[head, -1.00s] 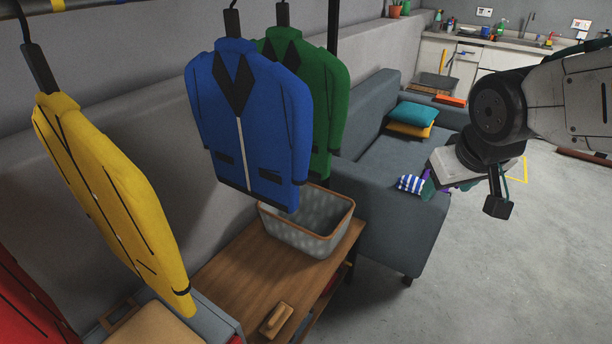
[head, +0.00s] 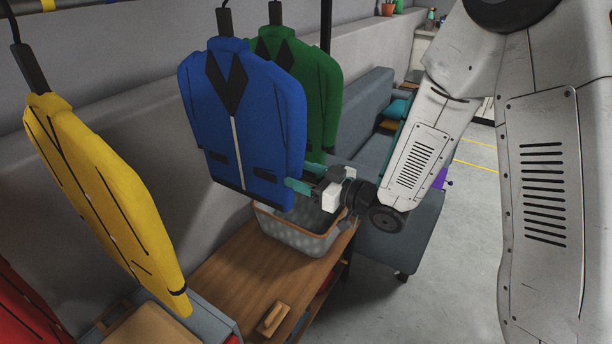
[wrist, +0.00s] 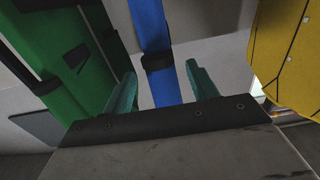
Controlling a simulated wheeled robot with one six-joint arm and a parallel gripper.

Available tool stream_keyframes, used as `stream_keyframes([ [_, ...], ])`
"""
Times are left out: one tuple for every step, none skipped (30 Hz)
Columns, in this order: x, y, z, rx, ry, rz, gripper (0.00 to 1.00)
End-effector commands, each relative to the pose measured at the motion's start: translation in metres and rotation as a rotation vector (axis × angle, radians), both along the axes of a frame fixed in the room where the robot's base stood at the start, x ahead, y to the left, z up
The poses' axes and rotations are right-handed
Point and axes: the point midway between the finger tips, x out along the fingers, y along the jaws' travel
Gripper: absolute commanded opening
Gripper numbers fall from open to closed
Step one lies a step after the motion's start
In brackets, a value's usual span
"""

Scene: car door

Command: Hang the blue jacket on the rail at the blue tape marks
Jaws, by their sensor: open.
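The blue jacket (head: 245,125) hangs from a dark hanger in the middle of the head view, in front of the green jacket (head: 320,100). My gripper (head: 306,178) is open at the blue jacket's lower right edge, one teal finger in front of it and one behind. In the wrist view the blue jacket (wrist: 153,35) shows edge-on between the open fingers, with a gap on either side. A piece of the rail (head: 85,9) with a yellow tape mark (head: 47,5) shows at the top left.
The yellow jacket (head: 105,190) hangs at the left, and a red jacket (head: 25,310) at the lower left corner. A grey basket (head: 290,238) and a brush (head: 272,318) are on the wooden bench (head: 225,275) below. A grey sofa (head: 405,235) stands behind my arm.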

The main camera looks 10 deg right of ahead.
Motion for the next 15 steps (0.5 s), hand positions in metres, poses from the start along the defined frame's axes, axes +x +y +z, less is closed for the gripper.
stream_keyframes([
  [0.002, 0.004, 0.000, 0.004, -0.002, 0.005, 0.58],
  [0.003, 0.006, 0.000, 0.005, -0.003, 0.006, 0.58],
  [0.007, 0.010, 0.000, 0.006, -0.004, 0.006, 0.58],
  [0.009, 0.013, 0.000, 0.006, -0.004, 0.006, 0.58],
  [0.011, 0.017, 0.000, 0.006, -0.002, 0.006, 0.58],
  [0.015, 0.023, 0.000, 0.006, -0.002, 0.007, 0.58],
  [0.019, 0.026, 0.000, 0.005, -0.003, 0.005, 0.58],
  [0.022, 0.030, 0.000, 0.005, -0.003, 0.005, 0.58],
  [0.025, 0.035, 0.001, 0.005, -0.004, 0.006, 0.58],
  [0.028, 0.038, 0.001, 0.005, -0.004, 0.005, 0.58],
  [0.031, 0.042, 0.000, 0.005, -0.003, 0.005, 0.58],
  [0.034, 0.046, 0.000, 0.005, -0.002, 0.004, 0.58],
  [0.037, 0.049, 0.000, 0.004, -0.003, 0.004, 0.58],
  [0.039, 0.051, 0.000, 0.004, -0.003, 0.004, 0.58],
  [0.041, 0.054, 0.000, 0.004, -0.003, 0.004, 0.58],
])
